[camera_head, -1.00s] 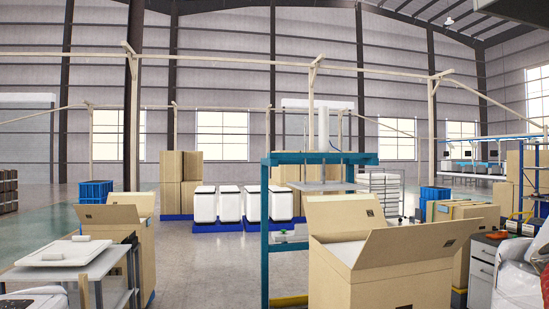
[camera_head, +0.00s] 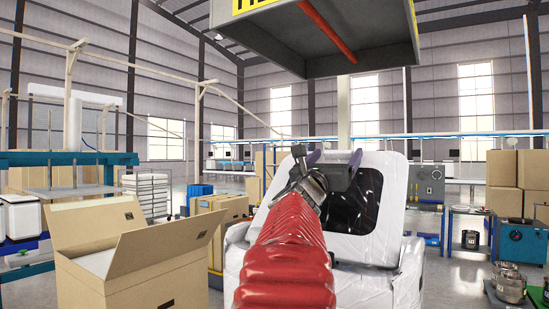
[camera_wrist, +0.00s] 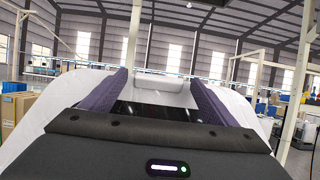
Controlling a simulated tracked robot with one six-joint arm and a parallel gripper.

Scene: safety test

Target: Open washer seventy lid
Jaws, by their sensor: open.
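The washer (camera_head: 395,275) is a white, plastic-wrapped machine right of centre in the head view. Its lid (camera_head: 391,218), a white rounded panel with a dark glossy window, stands tilted up above the body. My red arm covers part of both. My gripper (camera_head: 334,158) is in front of the lid's upper left part. In the wrist view, my gripper's (camera_wrist: 157,78) two purple fingers are wide apart with nothing held between them. The dark window (camera_wrist: 155,108) and white surface show between and beyond them. I cannot tell whether the fingers touch the lid.
An open cardboard box (camera_head: 135,270) stands at the left. A grey hood with a red bar (camera_head: 325,30) hangs above. Stacked boxes (camera_head: 510,180) and metal pots (camera_head: 510,283) are at the right. Some bare floor shows at the right, past the washer.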

